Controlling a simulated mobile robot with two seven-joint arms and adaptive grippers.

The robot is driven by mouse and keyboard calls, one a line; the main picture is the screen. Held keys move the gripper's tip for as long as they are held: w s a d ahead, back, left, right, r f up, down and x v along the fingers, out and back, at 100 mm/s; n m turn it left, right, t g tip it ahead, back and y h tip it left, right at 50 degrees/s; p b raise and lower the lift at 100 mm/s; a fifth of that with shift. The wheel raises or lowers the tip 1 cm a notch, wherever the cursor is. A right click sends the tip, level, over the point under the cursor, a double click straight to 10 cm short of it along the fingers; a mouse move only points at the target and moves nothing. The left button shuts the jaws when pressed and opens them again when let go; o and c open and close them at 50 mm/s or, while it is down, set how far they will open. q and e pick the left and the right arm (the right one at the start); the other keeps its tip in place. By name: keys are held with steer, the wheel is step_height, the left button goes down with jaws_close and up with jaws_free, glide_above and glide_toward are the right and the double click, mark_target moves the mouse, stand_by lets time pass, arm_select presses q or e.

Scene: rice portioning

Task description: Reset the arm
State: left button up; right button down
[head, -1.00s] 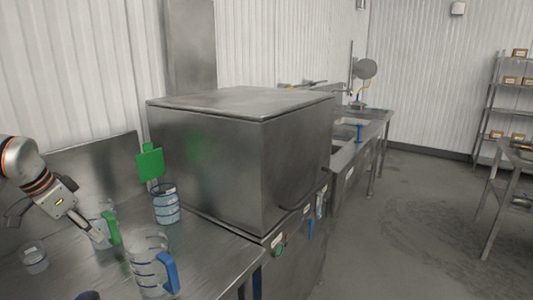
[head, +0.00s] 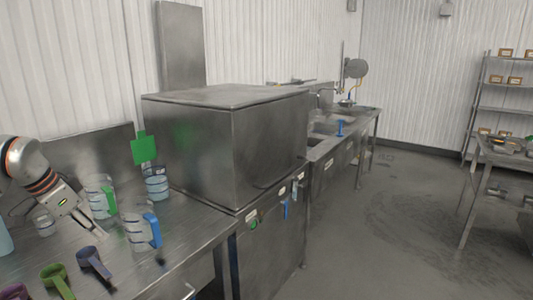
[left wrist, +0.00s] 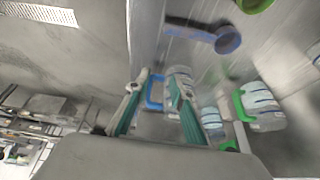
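My left gripper (head: 88,226) is low over the steel counter at the left of the head view. Its two fingers stand apart with nothing held between them; they also show in the left wrist view (left wrist: 158,100). A clear measuring jug with a green handle (head: 98,190) stands just behind it. A clear jug with a blue handle (head: 138,234) stands to its right, and its blue handle shows beyond the fingers in the left wrist view (left wrist: 153,92). I cannot tell whether the gripper touches a jug. My right gripper is not in view.
A dark purple scoop (head: 91,259) and a green scoop (head: 56,279) lie at the counter's front. A small clear cup (head: 44,224) is left of the gripper. A blue-banded container (head: 157,186) stands by the big steel box (head: 205,150).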

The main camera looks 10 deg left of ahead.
arm_select(q)
steer(key=s+d+f+m+t+h, duration=0.1)
steer(key=d+f+m+t+h, duration=0.3)
steer(key=d, duration=0.8)
steer(key=s+d+f+m+h, duration=0.1)
steer(key=d+f+m+h, duration=0.3)
steer(key=d, duration=0.7)
steer(key=s+d+f+m+t+h, duration=0.15)
steer(key=d+h, duration=0.45)
steer(key=d, duration=0.6)
steer(key=s+a+f+n+t+y, duration=0.25)
steer(key=f+n+y, duration=0.25)
steer(key=f, duration=0.3)
steer(key=s+a+f+n+t+y, duration=0.25)
steer(key=f+n+t+y, duration=0.2)
steer(key=f, duration=0.35)
steer(key=s+f+n+g+y, duration=0.1)
steer(key=s+f+g+y, duration=0.3)
steer(key=s+f, duration=0.8)
steer(key=shift+s+a+f+g, duration=0.15)
steer(key=shift+a+f+g, duration=0.25)
steer(key=shift+f+g, duration=0.55)
steer(key=shift+r, duration=0.1)
